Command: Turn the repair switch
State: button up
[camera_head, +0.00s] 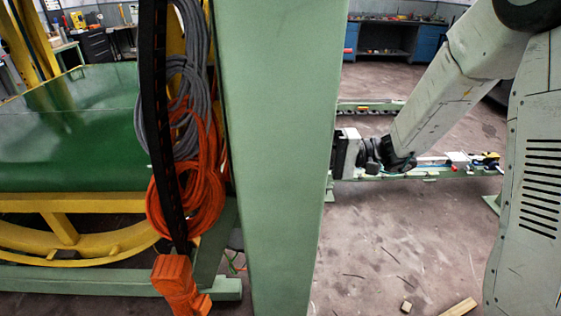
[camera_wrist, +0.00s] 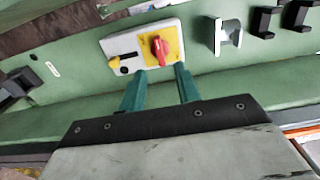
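The red rotary switch (camera_wrist: 160,48) sits on a yellow plate on a white panel (camera_wrist: 122,45), fixed to a green beam. My gripper (camera_wrist: 160,70) points at this panel in the wrist view. Its two teal fingers are apart with nothing between them. The fingertips appear just below the red knob, one to each side of it. I cannot tell whether they touch the panel. In the head view my arm reaches to the green post, and the switch and fingers are not visible there.
A small yellow part (camera_wrist: 114,63) and a black slot are left of the switch. A white bracket (camera_wrist: 229,36) and black hooks (camera_wrist: 264,20) stick out to the right. A wide green post (camera_head: 273,160) blocks the head view. Orange cables (camera_head: 190,190) hang beside it. Wood scraps (camera_head: 460,307) lie on the floor.

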jog(key=a, duration=0.7)
jog(key=shift+w, duration=0.1)
jog(key=shift+c, duration=0.3)
jog(key=shift+d, duration=0.1)
grip_shut()
